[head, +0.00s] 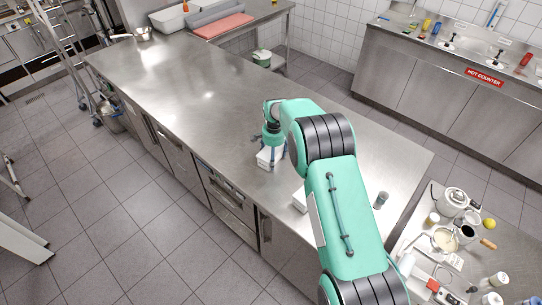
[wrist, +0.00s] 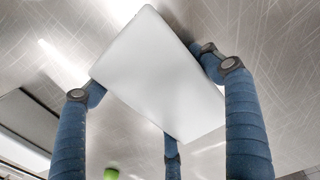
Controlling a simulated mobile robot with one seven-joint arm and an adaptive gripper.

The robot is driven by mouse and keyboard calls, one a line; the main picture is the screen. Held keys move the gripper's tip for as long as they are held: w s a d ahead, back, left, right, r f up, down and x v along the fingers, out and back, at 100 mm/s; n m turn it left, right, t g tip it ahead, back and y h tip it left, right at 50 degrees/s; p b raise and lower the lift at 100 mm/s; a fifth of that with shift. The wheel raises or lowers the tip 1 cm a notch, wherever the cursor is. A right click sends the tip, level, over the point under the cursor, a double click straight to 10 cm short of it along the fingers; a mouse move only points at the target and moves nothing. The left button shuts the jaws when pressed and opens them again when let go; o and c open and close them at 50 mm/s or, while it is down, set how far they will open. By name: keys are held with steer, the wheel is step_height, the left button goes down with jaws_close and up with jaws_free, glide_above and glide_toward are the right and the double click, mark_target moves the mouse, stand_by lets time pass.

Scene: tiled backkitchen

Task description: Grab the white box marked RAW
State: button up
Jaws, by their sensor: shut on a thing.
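A plain white box (wrist: 160,70) fills the middle of the wrist view, tilted in the picture, with blue fingers around it. My gripper (wrist: 165,90) is shut on this box. In the head view, the white box (head: 267,158) shows under my gripper (head: 271,150), over the steel counter's front side. I cannot tell whether it touches the counter. No RAW marking is readable on the faces I see. A second white thing (head: 300,201), perhaps another box, lies nearer on the counter, partly hidden by my arm.
The long steel counter (head: 180,90) is mostly bare. A small grey jar (head: 382,198) stands near its right end. A red board (head: 223,25) lies at the back. A cluttered side table (head: 420,275) is at lower right. A green round thing (wrist: 111,174) shows below in the wrist view.

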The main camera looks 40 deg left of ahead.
steer(key=shift+r, duration=0.1)
stand_by(0.3)
steer(key=shift+a+r, duration=0.1)
steer(key=shift+r, duration=1.55)
steer(key=s+d, duration=0.3)
steer(key=d, duration=0.1)
steer(key=s+d+r+b, duration=0.1)
steer(key=s+d, duration=0.2)
steer(key=d, duration=0.1)
steer(key=s+d, duration=0.4)
steer(key=shift+d+r, duration=0.3)
